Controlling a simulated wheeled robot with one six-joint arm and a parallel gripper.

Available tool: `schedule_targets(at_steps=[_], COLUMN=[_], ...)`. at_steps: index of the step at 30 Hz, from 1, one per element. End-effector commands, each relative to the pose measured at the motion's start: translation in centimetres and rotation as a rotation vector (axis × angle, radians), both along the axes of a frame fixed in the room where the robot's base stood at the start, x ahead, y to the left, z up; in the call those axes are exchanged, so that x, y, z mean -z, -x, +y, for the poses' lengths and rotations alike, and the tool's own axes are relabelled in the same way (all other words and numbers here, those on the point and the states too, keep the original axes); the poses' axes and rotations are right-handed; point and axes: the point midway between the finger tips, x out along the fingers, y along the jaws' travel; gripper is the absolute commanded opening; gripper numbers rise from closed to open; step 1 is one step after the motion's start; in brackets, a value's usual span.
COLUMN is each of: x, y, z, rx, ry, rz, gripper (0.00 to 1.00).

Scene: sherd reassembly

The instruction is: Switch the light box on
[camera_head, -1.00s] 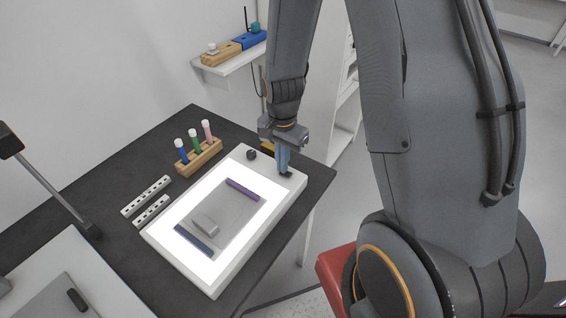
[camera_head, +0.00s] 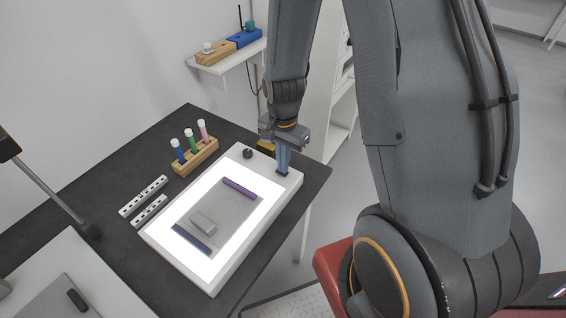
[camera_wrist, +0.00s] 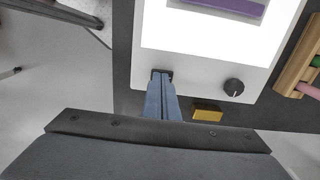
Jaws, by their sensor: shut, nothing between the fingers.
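The light box (camera_head: 157,238) lies on the dark table with its panel glowing bright white. It also shows at the top of the wrist view (camera_wrist: 205,72). My gripper (camera_head: 283,171) is shut and empty, pointing down at the box's far right corner. In the wrist view its fingertips (camera_wrist: 161,78) meet a small dark switch (camera_wrist: 167,72) on the white frame and partly cover it. I cannot tell whether they press it. A black knob (camera_wrist: 233,87) sits on the same frame edge, apart from the fingers; it also shows in the head view (camera_head: 247,153).
A grey sheet with a purple bar (camera_head: 239,188), a dark blue bar (camera_head: 192,238) and a grey block (camera_head: 204,222) lies on the panel. A wooden rack (camera_head: 196,157) of capped tubes and two perforated strips (camera_head: 143,196) stand left. A yellow block (camera_wrist: 207,112) lies behind the box.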

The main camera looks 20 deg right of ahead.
Motion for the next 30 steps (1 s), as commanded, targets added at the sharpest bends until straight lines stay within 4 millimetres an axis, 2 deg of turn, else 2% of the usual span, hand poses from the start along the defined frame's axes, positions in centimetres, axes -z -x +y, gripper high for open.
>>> schedule_targets(at_steps=[14, 24, 30], x=[-5.3, -10.6, -12.9], y=[-0.2, -0.1, 0.0], z=[-0.1, -0.1, -0.1], rx=[0.001, 0.001, 0.001], ry=[0.000, 0.001, 0.000], rz=[-0.005, -0.004, -0.002], gripper=[0.00, 0.00, 0.00])
